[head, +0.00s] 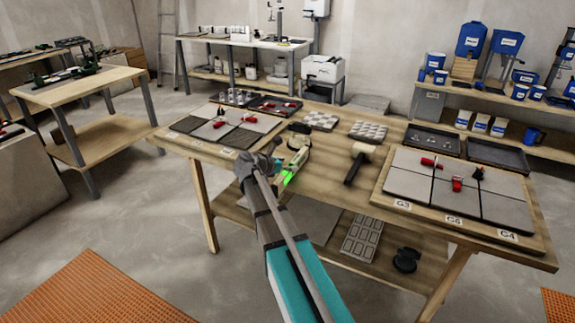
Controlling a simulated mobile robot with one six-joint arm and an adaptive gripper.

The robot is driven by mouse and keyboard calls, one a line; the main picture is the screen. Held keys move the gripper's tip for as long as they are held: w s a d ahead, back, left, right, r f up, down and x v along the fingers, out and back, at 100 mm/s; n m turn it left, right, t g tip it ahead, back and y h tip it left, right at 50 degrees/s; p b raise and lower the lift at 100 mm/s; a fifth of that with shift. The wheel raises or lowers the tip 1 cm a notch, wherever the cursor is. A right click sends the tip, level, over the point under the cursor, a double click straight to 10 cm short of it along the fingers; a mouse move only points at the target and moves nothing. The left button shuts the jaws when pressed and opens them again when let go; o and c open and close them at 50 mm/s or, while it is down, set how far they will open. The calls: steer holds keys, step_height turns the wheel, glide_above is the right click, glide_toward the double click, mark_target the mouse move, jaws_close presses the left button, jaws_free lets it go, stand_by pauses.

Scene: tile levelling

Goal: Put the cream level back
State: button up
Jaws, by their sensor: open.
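The cream level (296,160) lies on the wooden table, left of its middle, with a bright green part (289,176) at its near end. My gripper (272,158) is just left of the level, above the table. It is open, and no object shows clearly in it. My arm comes up from the bottom of the picture and hides part of the table. I cannot tell whether the fingers touch the level.
A mallet (362,152) lies right of the level. A left tile board (222,128) and a right tile board (455,190) carry grey tiles and red pieces. Dark trays (498,155) stand at the back right. Bare wood shows between the mallet and right board.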

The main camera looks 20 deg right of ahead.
step_height(320, 180, up, 4)
steer(key=p, duration=0.4)
glide_above(274, 187)
steer(key=w+a, duration=0.1)
steer(key=w, duration=0.4)
steer(key=shift+a+r, duration=0.2)
steer(key=shift+s, duration=0.1)
steer(key=s+f+m+y, duration=0.1)
steer(key=s+f+m+g+y, duration=0.1)
steer(key=s+m, duration=0.1)
steer(key=s+f+m, duration=0.2)
steer(key=shift+s+a+f+y, duration=0.1)
steer(key=shift+s+a+y, duration=0.05)
steer(key=shift+a+y, duration=0.25)
steer(key=s+a+f+m+g+y, duration=0.1)
steer(key=s+a+f+m+y, duration=0.2)
steer(key=s+a+m+y, duration=0.2)
steer(key=s+a+f+m+g+y, duration=0.2)
steer(key=s+a+f+m+y, duration=0.2)
steer(key=s+m, duration=0.7)
steer(key=shift+s+a+y, duration=0.2)
steer(key=shift+a+y, duration=0.3)
steer(key=shift+a, duration=0.45)
step_height(274, 187, up, 15)
steer(key=p, duration=1.5)
